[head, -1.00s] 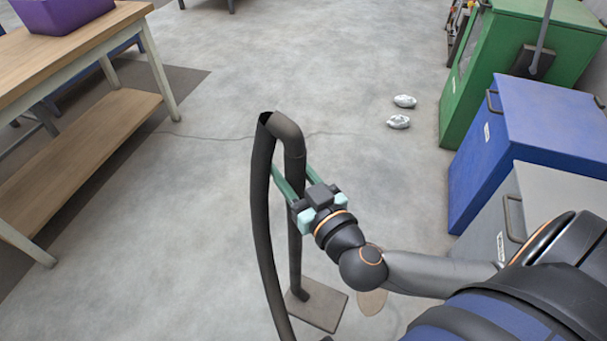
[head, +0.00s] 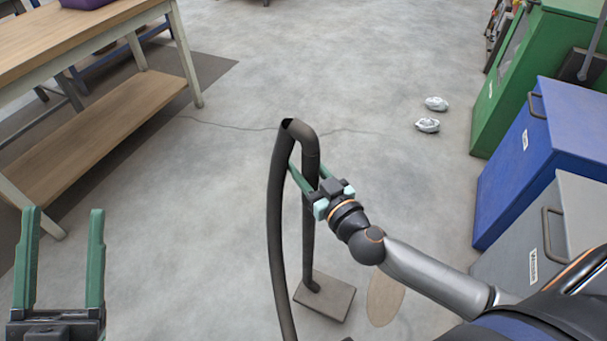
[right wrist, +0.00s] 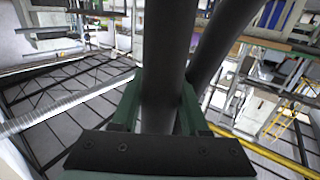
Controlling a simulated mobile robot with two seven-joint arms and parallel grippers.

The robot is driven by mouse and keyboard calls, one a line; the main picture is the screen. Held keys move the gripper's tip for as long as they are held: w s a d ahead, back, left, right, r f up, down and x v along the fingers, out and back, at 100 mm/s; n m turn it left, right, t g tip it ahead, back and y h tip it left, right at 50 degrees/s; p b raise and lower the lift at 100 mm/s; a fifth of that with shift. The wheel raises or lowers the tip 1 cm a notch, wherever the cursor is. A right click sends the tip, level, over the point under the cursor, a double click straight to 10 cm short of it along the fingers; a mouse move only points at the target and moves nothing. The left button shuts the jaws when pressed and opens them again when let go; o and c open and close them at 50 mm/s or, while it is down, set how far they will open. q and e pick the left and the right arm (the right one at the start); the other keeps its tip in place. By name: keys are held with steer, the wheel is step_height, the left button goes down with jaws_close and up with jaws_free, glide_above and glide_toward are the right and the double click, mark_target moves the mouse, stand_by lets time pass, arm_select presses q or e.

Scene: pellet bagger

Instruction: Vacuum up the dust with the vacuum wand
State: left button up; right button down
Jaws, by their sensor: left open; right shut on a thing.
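The vacuum wand (head: 309,225) is a dark upright tube with a flat, brownish-grey floor head (head: 325,297) on the concrete. A dark hose (head: 275,220) bends over from its top and hangs down on the left. My right gripper (head: 308,178) is shut on the wand's upper tube; its green fingers also flank the tube (right wrist: 165,60) in the right wrist view. The dust (head: 385,300) is a tan oval patch on the floor, just right of the floor head and apart from it. My left gripper (head: 64,213) is open and empty at lower left.
A wooden workbench (head: 120,130) with a lower shelf stands at left. Grey (head: 565,220), blue (head: 560,140) and green (head: 520,75) cabinets line the right side. Two crumpled silvery pieces (head: 428,125) lie near the green one. The middle floor is clear.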

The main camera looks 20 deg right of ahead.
steer(key=shift+w+f, duration=0.25)
steer(key=shift+f, duration=0.25)
steer(key=shift+s+d+f+b, duration=0.3)
steer(key=shift+f+b, duration=0.35)
steer(key=shift+b, duration=0.25)
steer(key=shift+s+d+f+b, duration=0.35)
steer(key=shift+f+b, duration=0.25)
steer(key=shift+b, duration=0.3)
steer(key=shift+s+d+f+b, duration=0.3)
steer(key=shift+f+b, duration=0.35)
steer(key=shift+b, duration=0.25)
arm_select(q)
step_height(320, 180, down, 6)
steer(key=s+d+m+h+b, duration=0.1)
steer(key=s+h+b, duration=0.1)
steer(key=h+b, duration=0.1)
steer(key=shift+s+d+m+g, duration=0.15)
steer(key=shift+m+g, duration=0.15)
arm_select(e)
steer(key=s+d, duration=0.8)
steer(key=s, duration=0.2)
steer(key=shift+s+d, duration=0.15)
steer(key=shift+d, duration=0.15)
arm_select(q)
steer(key=shift+r, duration=0.15)
